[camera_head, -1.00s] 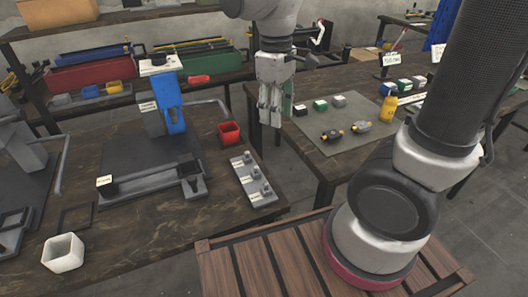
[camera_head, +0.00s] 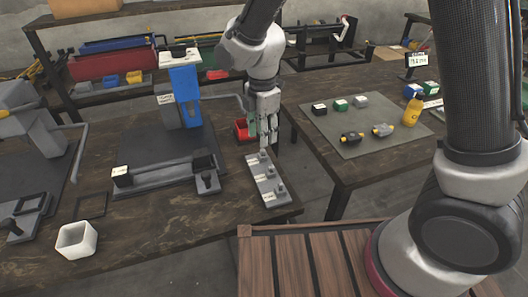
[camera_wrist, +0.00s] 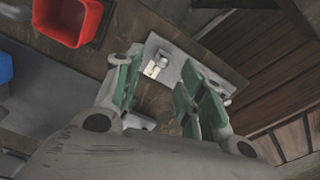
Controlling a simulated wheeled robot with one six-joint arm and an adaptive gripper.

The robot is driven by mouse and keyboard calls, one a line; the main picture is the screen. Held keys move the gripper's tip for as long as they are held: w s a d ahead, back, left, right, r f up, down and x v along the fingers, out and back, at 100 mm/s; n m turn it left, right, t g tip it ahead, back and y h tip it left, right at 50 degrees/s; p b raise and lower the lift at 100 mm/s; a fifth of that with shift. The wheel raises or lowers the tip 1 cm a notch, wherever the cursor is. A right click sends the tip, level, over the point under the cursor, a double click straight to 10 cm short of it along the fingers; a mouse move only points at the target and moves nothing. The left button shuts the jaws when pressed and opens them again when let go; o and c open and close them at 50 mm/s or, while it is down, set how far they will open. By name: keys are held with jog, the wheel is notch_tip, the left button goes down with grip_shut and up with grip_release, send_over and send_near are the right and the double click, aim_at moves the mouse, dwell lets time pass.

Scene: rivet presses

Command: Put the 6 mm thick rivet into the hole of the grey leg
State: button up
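A grey plate (camera_head: 265,183) with a row of labelled rivets stands at the right end of the press table. The label text is too small to read, so I cannot tell which rivet is 6 mm thick. My gripper (camera_head: 268,138) is over the far end of this plate, its green-padded fingers apart. In the wrist view the plate (camera_wrist: 190,60) lies below the spread fingers, with a white label (camera_wrist: 152,69) between them. A long grey part (camera_head: 150,178) lies before the blue press (camera_head: 185,92); I cannot tell whether it is the grey leg.
A red bin (camera_head: 241,129) stands just beside my gripper; it also shows in the wrist view (camera_wrist: 72,18). A white square cup (camera_head: 76,239) and a dark frame (camera_head: 91,205) are at the front left. A second table holds a grey mat (camera_head: 375,118) with small blocks.

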aim_at(263, 154)
jog(key=f, duration=0.5)
jog(key=shift+s, duration=0.25)
grip_shut()
